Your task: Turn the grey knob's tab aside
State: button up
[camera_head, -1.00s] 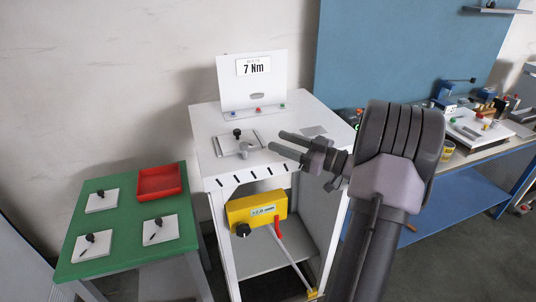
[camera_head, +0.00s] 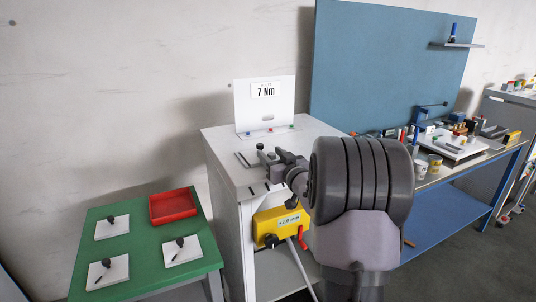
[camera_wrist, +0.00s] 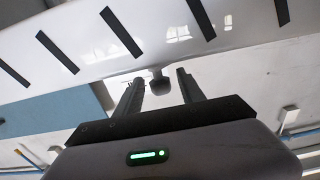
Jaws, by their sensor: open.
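The grey knob (camera_wrist: 160,83) shows in the wrist view as a small rounded grey piece between my two fingers, with space on both sides. Which part of it is the tab I cannot tell. My gripper (camera_head: 268,160) is open, low over the front of the white cabinet's top in the head view. In that view my fingers and wrist cover the grey knob's place. A small dark round knob (camera_head: 260,147) shows just behind my fingers, near a white plate with a dark outline (camera_head: 242,160).
The white cabinet (camera_head: 222,140) carries an upright "7 Nm" board (camera_head: 266,108) at its back. A green table (camera_head: 142,243) with a red tray (camera_head: 173,207) stands left. A cluttered blue bench (camera_head: 455,205) stands right.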

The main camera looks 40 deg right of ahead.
jog(key=shift+x, duration=1.3)
jog(key=shift+a, duration=0.1)
jog(key=shift+c, duration=0.5)
grip_shut()
